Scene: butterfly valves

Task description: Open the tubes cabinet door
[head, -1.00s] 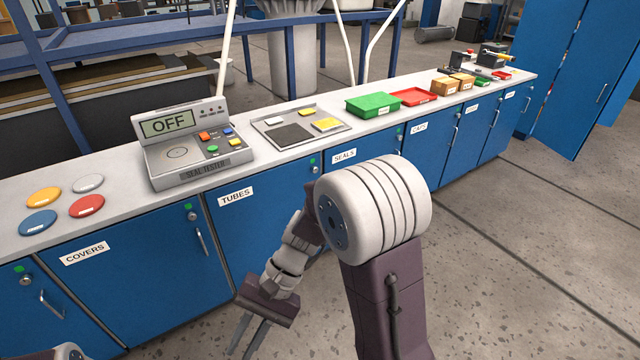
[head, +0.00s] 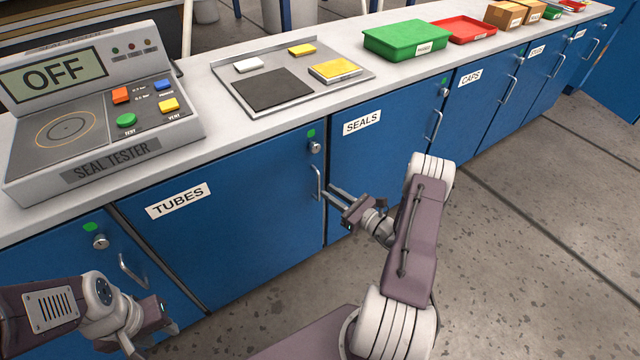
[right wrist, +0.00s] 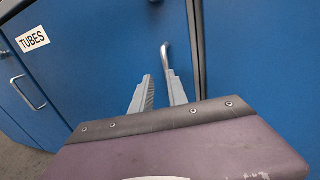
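The blue tubes cabinet door (head: 235,215), labelled TUBES, is closed flush in the cabinet row. Its metal handle (head: 317,182) stands upright near the door's right edge, below a round lock (head: 315,148). My right gripper (head: 332,192) points at the handle from the right, fingers parted. In the right wrist view the handle (right wrist: 165,53) rises just beyond the fingers (right wrist: 158,90); its lower end is partly hidden by the right finger. I cannot tell whether they touch. My left gripper (head: 150,337) is low at the left, fingers spread and empty, in front of the neighbouring cabinet.
The seal tester (head: 100,120), reading OFF, and a tray with pads (head: 290,85) sit on the countertop. Green (head: 405,40) and red bins (head: 465,29) stand farther right. The seals door (head: 385,150) is beside the tubes door. The floor in front is clear.

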